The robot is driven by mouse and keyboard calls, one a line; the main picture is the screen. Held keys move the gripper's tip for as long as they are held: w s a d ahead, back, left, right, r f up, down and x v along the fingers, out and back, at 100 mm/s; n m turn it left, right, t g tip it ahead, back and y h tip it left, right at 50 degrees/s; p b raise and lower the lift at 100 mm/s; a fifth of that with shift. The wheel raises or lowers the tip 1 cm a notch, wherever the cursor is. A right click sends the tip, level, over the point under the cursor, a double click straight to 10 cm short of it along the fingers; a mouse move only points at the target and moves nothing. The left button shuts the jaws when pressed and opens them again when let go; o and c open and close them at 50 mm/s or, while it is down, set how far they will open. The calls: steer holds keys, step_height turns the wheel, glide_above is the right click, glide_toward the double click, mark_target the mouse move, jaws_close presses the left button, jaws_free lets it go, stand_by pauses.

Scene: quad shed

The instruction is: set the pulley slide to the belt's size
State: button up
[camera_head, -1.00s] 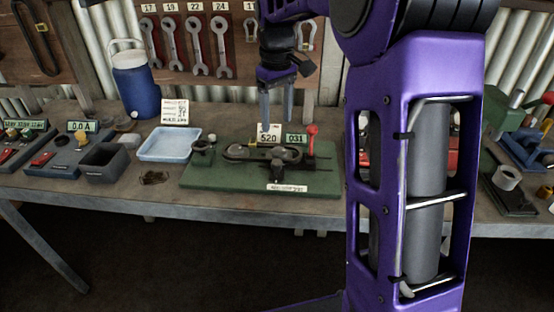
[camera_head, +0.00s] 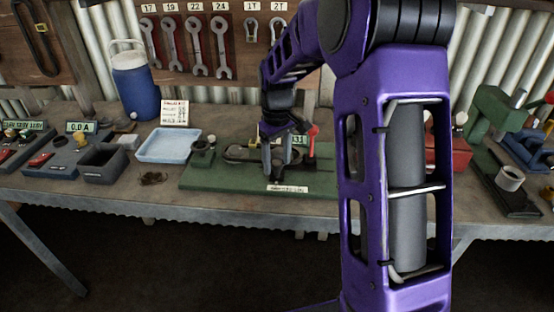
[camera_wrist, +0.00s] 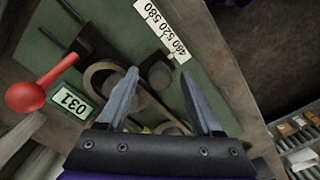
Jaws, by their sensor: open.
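The green pulley board (camera_head: 215,181) lies on the bench. A belt loop (camera_head: 238,153) lies along it and also shows in the wrist view (camera_wrist: 90,80). A red-knobbed lever (camera_head: 313,132) stands at its right, beside a small display reading 031 (camera_wrist: 68,101). A white scale strip (camera_wrist: 163,28) reads 460 520 580 at the board's front edge. My gripper (camera_head: 277,168) points down over the board, open. In the wrist view a dark round slide knob (camera_wrist: 160,75) appears between the fingertips, apart from both. The fingers partly hide the belt and pulleys.
A pale blue tray (camera_head: 168,146), a dark bin (camera_head: 103,162) and a blue jug (camera_head: 136,88) stand to the left. A white notice (camera_head: 174,113) stands behind the tray. Red and green equipment is at the right, partly behind my arm.

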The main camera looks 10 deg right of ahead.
jaws_close()
stand_by(1.3)
